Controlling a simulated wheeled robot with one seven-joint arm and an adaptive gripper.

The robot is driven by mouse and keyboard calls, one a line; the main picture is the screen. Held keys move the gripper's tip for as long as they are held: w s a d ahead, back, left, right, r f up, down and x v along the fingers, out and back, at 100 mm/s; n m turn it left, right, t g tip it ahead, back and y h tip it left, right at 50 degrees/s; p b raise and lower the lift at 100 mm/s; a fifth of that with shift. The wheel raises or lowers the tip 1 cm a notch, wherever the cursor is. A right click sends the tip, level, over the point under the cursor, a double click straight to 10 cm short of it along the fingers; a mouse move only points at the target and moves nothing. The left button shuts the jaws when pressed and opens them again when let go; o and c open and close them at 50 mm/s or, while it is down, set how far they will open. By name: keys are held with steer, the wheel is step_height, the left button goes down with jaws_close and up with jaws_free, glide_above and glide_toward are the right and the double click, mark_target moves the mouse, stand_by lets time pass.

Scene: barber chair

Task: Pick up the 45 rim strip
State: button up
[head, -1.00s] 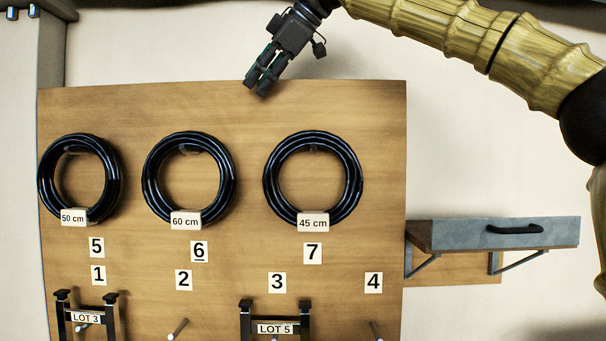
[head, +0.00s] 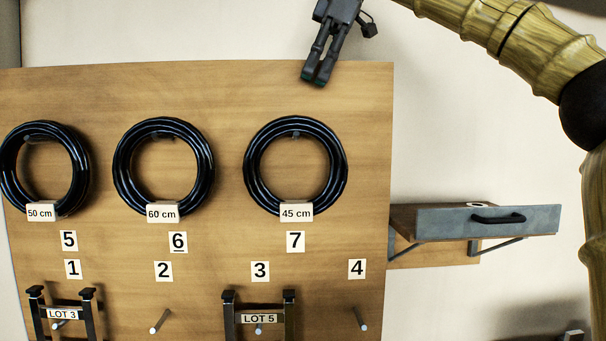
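The 45 rim strip is a black coil (head: 337,168) with a "45 cm" tag (head: 296,213). It hangs on a peg above the label 7, on the right of the upper row of the wooden board. My gripper (head: 316,79) is above this coil, near the board's top edge, with its fingers pointing down. Its two fingers look close together, but I cannot tell whether they touch. Nothing shows between them. It is apart from the coil in the picture.
Similar coils tagged 60 cm (head: 205,168) and 50 cm (head: 82,170) hang to the left. Frames tagged LOT 3 (head: 62,314) and LOT 5 (head: 259,319) hang below. Pegs at 2 (head: 160,321) and 4 (head: 361,319) are bare. A drawer shelf (head: 487,220) sticks out at the right.

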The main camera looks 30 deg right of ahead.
steer(key=x, duration=0.3)
steer(key=p+x, duration=0.1)
steer(key=shift+s+a+f, duration=0.1)
steer(key=shift+s+a, duration=0.25)
steer(key=shift+d+f, duration=0.25)
steer(key=shift+f, duration=0.35)
steer(key=p+x, duration=0.3)
steer(key=shift+w+a, duration=0.1)
steer(key=shift+a, duration=0.35)
steer(key=shift+w+f, duration=0.1)
steer(key=shift+f, duration=0.8)
steer(key=shift+a, duration=0.2)
steer(key=shift+c, duration=0.8)
jaws_close()
